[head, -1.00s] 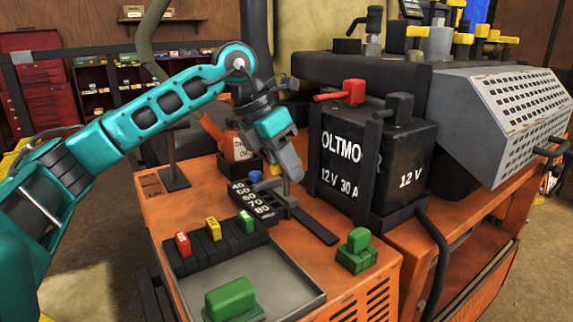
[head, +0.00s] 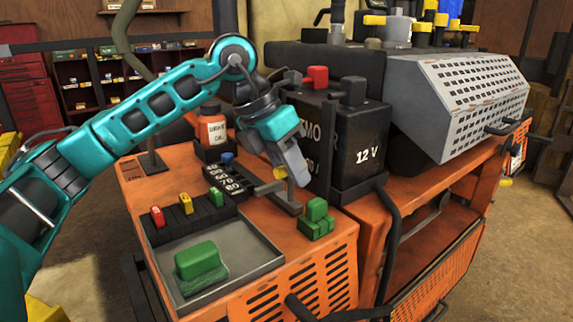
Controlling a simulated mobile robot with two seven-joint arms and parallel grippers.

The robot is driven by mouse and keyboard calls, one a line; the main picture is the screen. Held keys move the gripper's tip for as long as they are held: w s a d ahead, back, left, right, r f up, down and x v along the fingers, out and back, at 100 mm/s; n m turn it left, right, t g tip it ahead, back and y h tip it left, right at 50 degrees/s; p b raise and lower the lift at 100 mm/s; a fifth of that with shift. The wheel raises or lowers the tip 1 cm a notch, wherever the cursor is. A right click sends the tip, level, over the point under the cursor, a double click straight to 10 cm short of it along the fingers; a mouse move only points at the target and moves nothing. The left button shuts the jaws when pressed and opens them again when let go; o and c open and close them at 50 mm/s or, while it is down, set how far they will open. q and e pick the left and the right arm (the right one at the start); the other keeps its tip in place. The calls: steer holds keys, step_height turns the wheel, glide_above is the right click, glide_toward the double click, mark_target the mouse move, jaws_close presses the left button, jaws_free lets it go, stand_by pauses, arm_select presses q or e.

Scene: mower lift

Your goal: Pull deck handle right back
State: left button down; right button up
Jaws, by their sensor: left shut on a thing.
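My left gripper (head: 298,178) comes in from the left over the orange console and is shut on the deck handle. Its fingers cover most of the deck handle; a short grey piece (head: 268,187) shows just left of them. The black number plate (head: 224,183) lies to the left of the gripper. A dark slot strip (head: 284,205) runs from the plate toward the front right, and the gripper is over its front end. My right gripper is not in view.
The black 12 V battery (head: 358,160) stands close to the right of the gripper. A green block (head: 316,219) sits just in front of it. A grey tray (head: 240,262) with a green piece (head: 199,262) and a white-labelled bottle (head: 211,131) are on the console.

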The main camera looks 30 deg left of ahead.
arm_select(q)
steer(key=shift+s+d, duration=0.1)
steer(key=shift+d, duration=0.1)
steer(key=c, duration=1)
jaws_free()
steer(key=shift+o, duration=0.2)
steer(key=shift+r, duration=0.1)
steer(key=shift+a+r, duration=0.15)
steer(key=shift+r, duration=0.15)
steer(key=v, duration=1.2)
steer(key=shift+p, duration=0.4)
steer(key=shift+s+f, duration=0.1)
steer(key=shift+s, duration=0.05)
